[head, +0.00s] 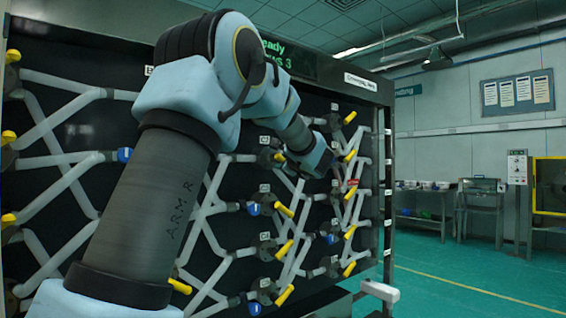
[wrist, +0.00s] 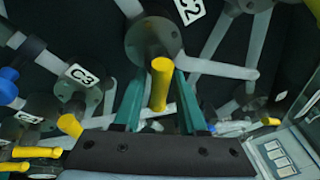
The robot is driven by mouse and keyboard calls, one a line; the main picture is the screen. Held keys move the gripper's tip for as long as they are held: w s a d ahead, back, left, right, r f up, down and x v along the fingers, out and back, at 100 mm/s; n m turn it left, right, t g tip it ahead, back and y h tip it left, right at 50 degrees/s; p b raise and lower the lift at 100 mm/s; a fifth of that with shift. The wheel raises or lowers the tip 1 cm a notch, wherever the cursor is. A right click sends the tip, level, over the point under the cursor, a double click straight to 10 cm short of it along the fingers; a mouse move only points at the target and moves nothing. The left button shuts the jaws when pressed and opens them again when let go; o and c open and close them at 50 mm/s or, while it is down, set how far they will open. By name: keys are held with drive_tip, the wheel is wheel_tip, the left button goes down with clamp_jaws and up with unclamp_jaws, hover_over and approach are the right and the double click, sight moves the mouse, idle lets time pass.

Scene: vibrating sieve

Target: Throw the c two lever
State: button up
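In the wrist view, the c two lever (wrist: 160,85) is a yellow handle on a round dark valve hub (wrist: 153,42), beside a white C2 label (wrist: 188,9). My gripper (wrist: 158,79) has two teal fingers, one on each side of this lever. Gaps show between the lever and both fingers, so the gripper is open around it. In the head view, my arm reaches across to the valve panel (head: 100,75).
A C3 label (wrist: 82,75) and another yellow lever (wrist: 70,125) are close to the left of my gripper. White pipes and several yellow and blue handles cover the panel. Open green floor (head: 470,275) lies to the right, with a yellow-framed machine (head: 548,187) farther back.

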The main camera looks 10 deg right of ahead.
clamp_jaws()
drive_tip(key=shift+r, duration=0.1)
